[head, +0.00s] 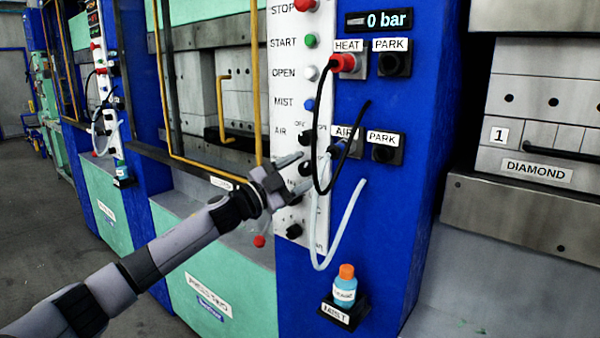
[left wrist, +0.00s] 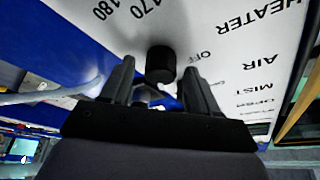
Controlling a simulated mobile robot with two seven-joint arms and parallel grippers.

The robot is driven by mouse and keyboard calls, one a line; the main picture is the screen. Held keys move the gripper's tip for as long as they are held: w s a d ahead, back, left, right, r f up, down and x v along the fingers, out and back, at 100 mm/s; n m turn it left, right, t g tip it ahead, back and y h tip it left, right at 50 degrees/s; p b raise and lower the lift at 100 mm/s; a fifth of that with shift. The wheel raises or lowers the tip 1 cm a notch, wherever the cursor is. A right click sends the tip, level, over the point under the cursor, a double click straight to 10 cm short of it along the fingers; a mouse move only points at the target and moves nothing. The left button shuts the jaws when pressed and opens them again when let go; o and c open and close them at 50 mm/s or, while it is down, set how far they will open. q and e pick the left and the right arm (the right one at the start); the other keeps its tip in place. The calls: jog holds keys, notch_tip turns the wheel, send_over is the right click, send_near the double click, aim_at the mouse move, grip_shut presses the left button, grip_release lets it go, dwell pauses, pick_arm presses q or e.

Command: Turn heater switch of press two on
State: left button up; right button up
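The white control panel of the press (head: 292,70) stands in the middle of the head view, with a column of labelled buttons and knobs. My left gripper (head: 306,170) is in front of its lower part and hides the heater row there. In the left wrist view the panel is upside down. A black knob (left wrist: 160,64) there, with OFF beside it, seems in line with the HEATER label (left wrist: 278,17). It shows between and just beyond the open fingertips of my left gripper (left wrist: 160,78). Contact cannot be told. My right gripper is not in view.
A black cable (head: 318,125) and a white hose (head: 345,215) hang just right of my gripper. A red HEAT plug (head: 343,63) sits at upper right. A blue bottle with an orange cap (head: 345,285) stands on the MIST holder below. Yellow rails (head: 255,75) are to the left.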

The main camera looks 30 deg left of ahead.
pick_arm(q)
jog(key=shift+s+a+f, duration=0.15)
jog(key=shift+s+f, duration=0.1)
jog(key=shift+s, duration=0.1)
jog(key=b+v, duration=0.2)
jog(key=v, duration=0.4)
jog(key=shift+b, duration=0.35)
jog(key=shift+s+r, duration=0.1)
jog(key=shift+s, duration=0.05)
